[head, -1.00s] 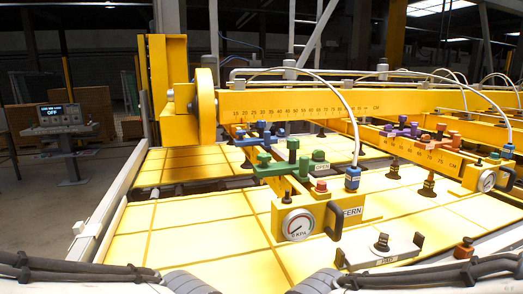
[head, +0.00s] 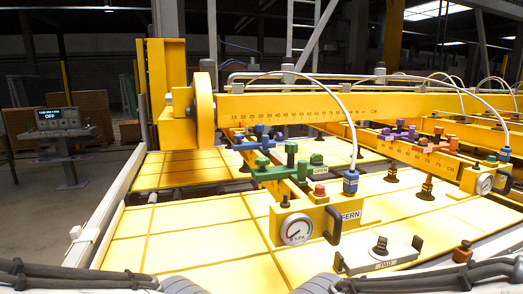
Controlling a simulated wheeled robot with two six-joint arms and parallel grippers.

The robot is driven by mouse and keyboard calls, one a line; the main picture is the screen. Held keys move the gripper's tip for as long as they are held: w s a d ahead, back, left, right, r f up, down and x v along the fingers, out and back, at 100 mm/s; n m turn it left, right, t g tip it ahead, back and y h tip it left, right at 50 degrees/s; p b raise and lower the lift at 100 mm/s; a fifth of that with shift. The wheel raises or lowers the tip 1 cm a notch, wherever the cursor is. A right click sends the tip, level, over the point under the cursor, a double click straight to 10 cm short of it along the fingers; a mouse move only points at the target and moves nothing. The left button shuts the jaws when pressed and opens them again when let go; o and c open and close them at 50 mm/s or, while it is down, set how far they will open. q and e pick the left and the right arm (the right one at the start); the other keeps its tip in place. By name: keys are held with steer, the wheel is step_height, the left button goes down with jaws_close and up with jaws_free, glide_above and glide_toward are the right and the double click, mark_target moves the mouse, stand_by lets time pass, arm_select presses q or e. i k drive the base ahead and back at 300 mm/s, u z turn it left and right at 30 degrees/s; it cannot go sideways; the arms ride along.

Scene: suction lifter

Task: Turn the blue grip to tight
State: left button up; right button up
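The blue grip (head: 246,145) is a set of blue knobs on a blue clamp body. It sits on the yellow cross arm under the ruled beam, behind the green grip (head: 283,167). The green grip partly covers it, and I cannot tell from its knobs how tight it is. A sign reading OPEN (head: 317,159) stands beside the green grip. Neither of my grippers is in view. Only parts of my arms show along the bottom edge, well in front of the blue grip and apart from it.
The yellow ruled beam (head: 290,106) passes just above the grips. A gauge (head: 297,229) and black handle (head: 333,224) stand in front. A white hose arches to a blue fitting (head: 350,182). Yellow panels (head: 200,235) lie below. A console (head: 58,121) reads OFF at left.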

mark_target(238, 136)
steer(key=u, duration=0.45)
steer(key=k, duration=1.05)
steer(key=z, duration=0.55)
steer(key=i, duration=1.45)
steer(key=u, duration=0.95)
steer(key=i, duration=0.6)
steer(key=u, duration=0.6)
